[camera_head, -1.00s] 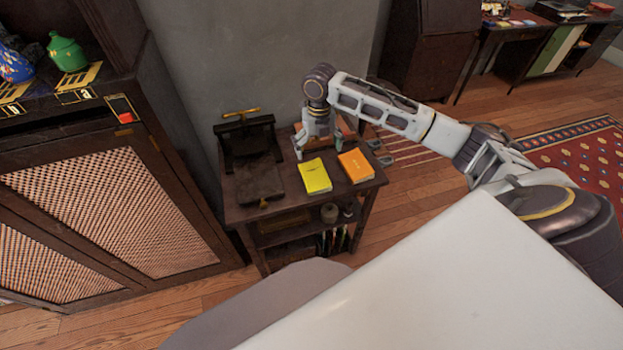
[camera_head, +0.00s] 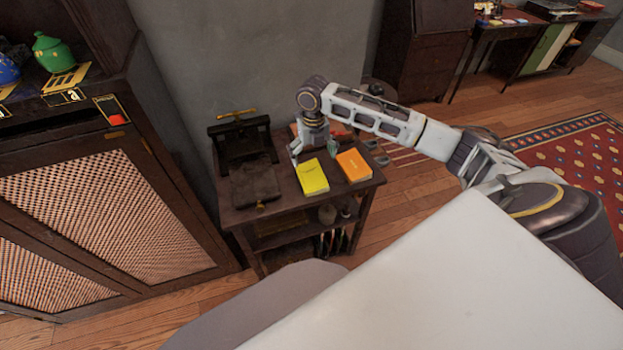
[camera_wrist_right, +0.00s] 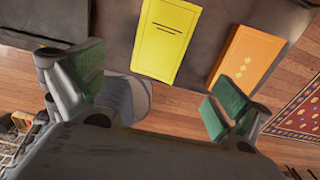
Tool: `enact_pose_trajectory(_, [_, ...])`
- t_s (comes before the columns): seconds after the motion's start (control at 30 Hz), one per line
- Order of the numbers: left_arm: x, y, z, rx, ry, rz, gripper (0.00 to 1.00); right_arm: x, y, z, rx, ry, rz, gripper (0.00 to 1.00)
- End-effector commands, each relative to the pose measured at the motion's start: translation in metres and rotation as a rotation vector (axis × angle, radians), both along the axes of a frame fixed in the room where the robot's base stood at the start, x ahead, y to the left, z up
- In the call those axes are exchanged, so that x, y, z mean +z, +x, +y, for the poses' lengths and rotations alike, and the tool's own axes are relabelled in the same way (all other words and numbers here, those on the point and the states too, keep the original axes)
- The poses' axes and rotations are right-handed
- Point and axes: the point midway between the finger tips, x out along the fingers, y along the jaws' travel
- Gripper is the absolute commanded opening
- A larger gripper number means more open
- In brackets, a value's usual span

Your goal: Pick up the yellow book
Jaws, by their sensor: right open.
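The yellow book (camera_head: 312,177) lies flat on the small dark wooden table (camera_head: 240,215), and it also shows in the right wrist view (camera_wrist_right: 168,38). My right gripper (camera_head: 313,155) is over the table, just behind the book's far end. In the right wrist view its green-padded fingers (camera_wrist_right: 160,95) are spread wide and empty, with the yellow book ahead of the gap between them. I cannot tell the exact height of the fingers above the table. My left gripper is not in view.
An orange book (camera_head: 354,166) lies just right of the yellow one. A dark press (camera_head: 240,140) with a yellow handle stands at the table's left. A cabinet (camera_head: 100,210) bearing a green teapot (camera_head: 54,52) is farther left. A grey wall is behind.

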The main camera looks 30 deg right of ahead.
Motion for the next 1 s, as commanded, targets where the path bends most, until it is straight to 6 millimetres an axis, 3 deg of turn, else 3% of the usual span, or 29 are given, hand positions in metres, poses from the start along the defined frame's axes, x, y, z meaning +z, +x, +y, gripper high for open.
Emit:
enact_pose_trajectory(0.4, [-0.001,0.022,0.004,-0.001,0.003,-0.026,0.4,-0.052,0.0,0.001,0.0,0.001,0.001,1.0])
enact_pose_trajectory(1.0, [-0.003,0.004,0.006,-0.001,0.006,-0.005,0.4,-0.063,0.0,0.0,0.0,0.0,0.002,1.0])
